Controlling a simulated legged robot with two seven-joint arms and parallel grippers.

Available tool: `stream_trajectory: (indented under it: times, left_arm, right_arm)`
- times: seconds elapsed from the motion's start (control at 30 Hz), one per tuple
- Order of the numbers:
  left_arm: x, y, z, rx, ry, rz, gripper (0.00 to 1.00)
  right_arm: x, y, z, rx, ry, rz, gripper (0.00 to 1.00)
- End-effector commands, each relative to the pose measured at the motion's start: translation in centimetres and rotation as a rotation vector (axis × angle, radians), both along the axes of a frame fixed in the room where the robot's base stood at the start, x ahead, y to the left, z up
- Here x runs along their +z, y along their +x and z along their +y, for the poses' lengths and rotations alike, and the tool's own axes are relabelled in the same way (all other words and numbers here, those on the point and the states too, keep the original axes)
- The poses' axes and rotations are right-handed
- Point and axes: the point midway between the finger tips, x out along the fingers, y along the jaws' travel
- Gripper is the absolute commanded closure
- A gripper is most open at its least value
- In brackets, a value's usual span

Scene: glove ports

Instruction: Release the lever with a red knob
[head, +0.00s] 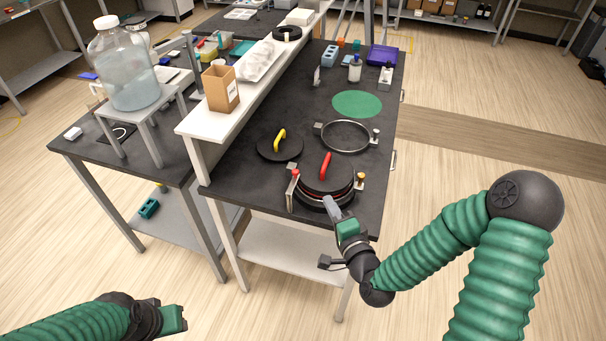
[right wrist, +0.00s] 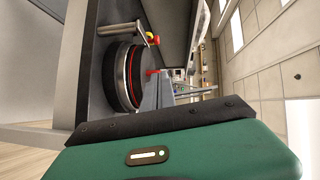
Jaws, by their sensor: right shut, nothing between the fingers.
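The lever's red knob (head: 295,172) sits atop a pale metal bracket (head: 291,192) at the left side of the near round port. The port holds a black lid with a red handle (head: 325,166); a red ring shows beneath. An orange knob (head: 361,177) stands at its right. My right gripper (head: 331,205) is shut and empty at the port's front edge, right of the red-knob lever and apart from it.
A second black lid with a yellow handle (head: 279,140) lies behind left. An open metal ring (head: 346,136) and a green disc (head: 357,103) are farther back. A raised white shelf (head: 205,120) borders the black table's left side. Open floor lies in front.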

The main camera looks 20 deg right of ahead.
Motion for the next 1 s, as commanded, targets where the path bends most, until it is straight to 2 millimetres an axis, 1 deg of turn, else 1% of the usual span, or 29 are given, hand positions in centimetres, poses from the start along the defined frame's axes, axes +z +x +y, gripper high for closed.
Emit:
stream_trajectory:
  times: [0.17, 0.27, 0.37, 0.4, 0.7, 0.8, 1.0]
  left_arm:
    - [-0.2, 0.0, 0.0, 0.000, 0.000, 0.000, 0.64]
    - [-0.6, 0.0, 0.0, 0.000, 0.000, 0.000, 0.64]
    - [-1.3, 0.0, 0.0, 0.000, 0.000, 0.000, 0.64]
    - [-0.7, 0.0, 0.0, 0.000, 0.000, 0.001, 0.64]
    - [0.1, 0.0, 0.0, 0.000, 0.000, 0.000, 0.64]
    - [0.5, 0.0, 0.0, 0.000, 0.000, 0.000, 0.64]
    - [0.7, 0.0, 0.0, 0.000, 0.000, 0.000, 0.64]
  right_arm:
    - [-0.2, 0.3, 0.0, 0.001, -0.001, 0.000, 1.00]
    - [-0.5, 1.3, 0.0, 0.002, -0.001, -0.001, 1.00]
    - [-0.7, 3.0, 0.1, 0.002, -0.001, -0.003, 1.00]
    - [-0.5, 3.8, 0.2, 0.003, 0.001, -0.001, 1.00]
    - [-1.3, 10.2, 0.4, 0.002, 0.001, 0.000, 1.00]
    - [-1.7, 11.4, 1.9, 0.006, 0.003, 0.001, 1.00]
    - [-2.1, 12.6, 3.2, 0.003, 0.001, 0.001, 1.00]
